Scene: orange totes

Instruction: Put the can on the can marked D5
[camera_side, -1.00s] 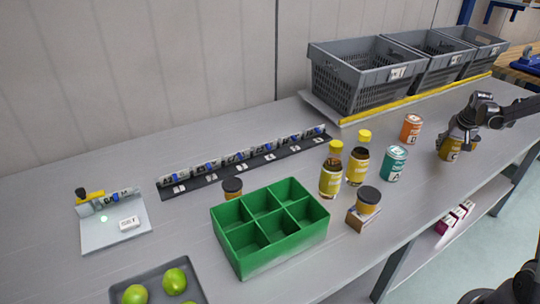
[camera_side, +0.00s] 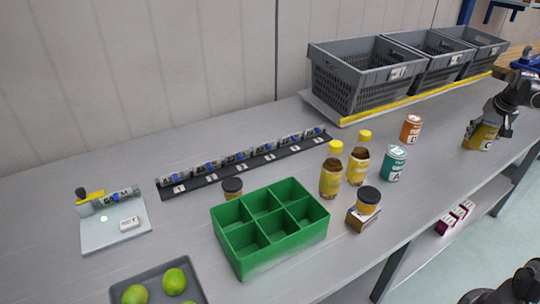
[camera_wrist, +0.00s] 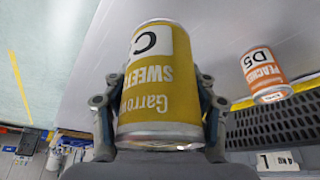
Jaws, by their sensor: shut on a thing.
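My gripper (camera_side: 490,122) is shut on a yellow can (camera_side: 480,138) at the right of the table in the side view. In the wrist view this yellow can (camera_wrist: 160,90) fills the middle between my fingers, with a "C" on its label. The orange can marked D5 (camera_wrist: 264,75) shows to the right in the wrist view, apart from the held can. In the side view the orange can (camera_side: 411,129) stands upright to the left of my gripper, its top clear. I cannot tell whether the held can touches the table.
A teal can marked A (camera_side: 393,163) stands in front of the orange can. Two yellow bottles (camera_side: 331,172) (camera_side: 358,160) and a green divided box (camera_side: 270,228) are further left. Grey crates (camera_side: 365,75) stand behind, past a yellow-edged ledge (camera_side: 420,99).

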